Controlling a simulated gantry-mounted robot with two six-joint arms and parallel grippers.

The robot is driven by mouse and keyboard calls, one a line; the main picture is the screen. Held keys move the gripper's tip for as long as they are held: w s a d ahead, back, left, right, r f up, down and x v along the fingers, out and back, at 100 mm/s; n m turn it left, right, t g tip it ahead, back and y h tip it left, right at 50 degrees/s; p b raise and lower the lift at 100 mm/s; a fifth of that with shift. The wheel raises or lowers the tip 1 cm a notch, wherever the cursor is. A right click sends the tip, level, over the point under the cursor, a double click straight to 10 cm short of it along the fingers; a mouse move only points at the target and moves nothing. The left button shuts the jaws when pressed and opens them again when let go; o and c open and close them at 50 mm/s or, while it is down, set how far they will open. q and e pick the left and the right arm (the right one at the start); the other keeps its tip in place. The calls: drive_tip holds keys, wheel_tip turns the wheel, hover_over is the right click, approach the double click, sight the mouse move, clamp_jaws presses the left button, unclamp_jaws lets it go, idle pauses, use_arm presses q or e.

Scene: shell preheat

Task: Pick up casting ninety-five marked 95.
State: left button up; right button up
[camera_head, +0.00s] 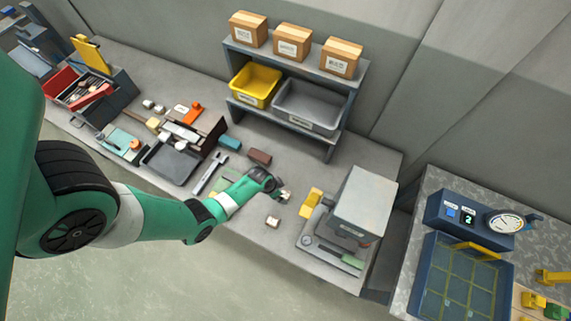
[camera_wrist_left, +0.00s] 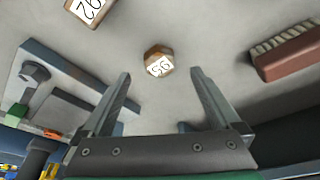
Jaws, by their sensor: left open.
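Casting ninety-five (camera_wrist_left: 158,62) is a small brown block with a white face marked 95. In the left wrist view it lies on the bench, centred ahead of the gap between the fingers. My left gripper (camera_wrist_left: 160,95) is open, with a finger to each side of that gap and nothing held. In the head view the left gripper (camera_head: 283,193) is low over the middle of the bench, and its tip partly hides a small light block there. A second block, marked 92 (camera_wrist_left: 90,8), is at the top left of the wrist view. My right gripper is not in view.
A red-brown brush (camera_wrist_left: 288,52) lies to the right in the wrist view, and a grey metal piece (camera_wrist_left: 60,75) to the left. In the head view, another small block (camera_head: 273,222) lies near the front edge. A grey box-shaped machine (camera_head: 365,205) stands to the right.

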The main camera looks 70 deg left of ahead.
sight(284, 195)
use_arm(q)
drive_tip(key=shift+w+f, duration=0.25)
drive_tip(key=shift+f, duration=0.4)
drive_tip(key=b+x, duration=0.5)
drive_tip(key=shift+w, duration=0.1)
use_arm(e)
wheel_tip(284, 195, down, 6)
use_arm(q)
drive_tip(key=shift+r, duration=0.15)
drive_tip(key=c, duration=1.5)
drive_tip(key=shift+r+p, duration=0.5)
wheel_tip(284, 195, up, 2)
drive_tip(key=shift+r+p, duration=0.25)
drive_tip(key=shift+p, duration=0.9)
drive_tip(key=s+d+r+p, duration=0.2)
drive_tip(key=d+r+p, duration=0.1)
drive_tip(key=d, duration=0.1)
drive_tip(key=s+d+r+p, duration=0.2)
drive_tip(key=d+r+p, duration=0.1)
drive_tip(key=d, duration=0.1)
drive_tip(key=s+d+r+p, duration=0.2)
drive_tip(key=d+r+p, duration=0.1)
drive_tip(key=d+p, duration=0.1)
drive_tip(key=shift+s+r, duration=0.3)
drive_tip(key=shift+s, duration=0.1)
use_arm(e)
wheel_tip(284, 195, up, 13)
drive_tip(key=shift+h, duration=0.3)
